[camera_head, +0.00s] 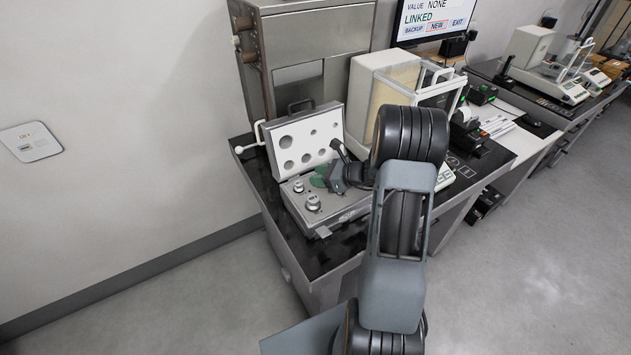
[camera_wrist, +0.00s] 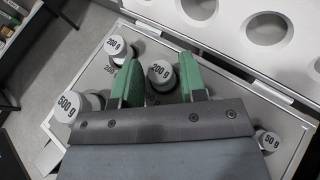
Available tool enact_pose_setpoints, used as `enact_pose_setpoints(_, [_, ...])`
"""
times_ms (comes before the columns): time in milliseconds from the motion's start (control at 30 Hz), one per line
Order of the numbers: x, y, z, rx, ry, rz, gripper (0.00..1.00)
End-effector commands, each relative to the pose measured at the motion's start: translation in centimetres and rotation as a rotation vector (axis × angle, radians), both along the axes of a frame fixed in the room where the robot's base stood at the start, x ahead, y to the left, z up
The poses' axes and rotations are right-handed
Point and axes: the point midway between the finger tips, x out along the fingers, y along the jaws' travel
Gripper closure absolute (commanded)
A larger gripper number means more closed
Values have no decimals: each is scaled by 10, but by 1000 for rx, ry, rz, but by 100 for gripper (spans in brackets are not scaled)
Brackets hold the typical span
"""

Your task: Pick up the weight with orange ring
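In the wrist view my gripper (camera_wrist: 160,68) is open, its two green fingers apart. A grey weight marked 200 g (camera_wrist: 161,73) shows between them; I cannot tell whether either finger touches it. A second 200 g weight (camera_wrist: 117,48) stands to the left, a 500 g weight (camera_wrist: 72,104) at the lower left and a 50 g weight (camera_wrist: 268,140) at the right. No orange ring can be made out on any weight; their lower parts are partly hidden. In the head view my gripper (camera_head: 328,177) is low over the open weight case (camera_head: 345,215), beside two weights (camera_head: 312,202).
The case's raised lid (camera_head: 300,150) with round recesses stands behind the weights. A balance with a glass shield (camera_head: 437,92) is close on the right of the black table (camera_head: 262,195). A metal cabinet (camera_head: 310,35) stands behind. The floor in front is clear.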

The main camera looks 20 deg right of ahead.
Motion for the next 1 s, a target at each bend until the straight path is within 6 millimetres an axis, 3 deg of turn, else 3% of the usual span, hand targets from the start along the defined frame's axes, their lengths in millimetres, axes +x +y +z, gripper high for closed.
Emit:
enact_pose_setpoints(267, [2,2,-1,0,0,0,61])
enact_pose_setpoints(667, [1,1,-1,1,1,0,100])
enact_pose_setpoints(1000, [1,1,2,0,0,0,100])
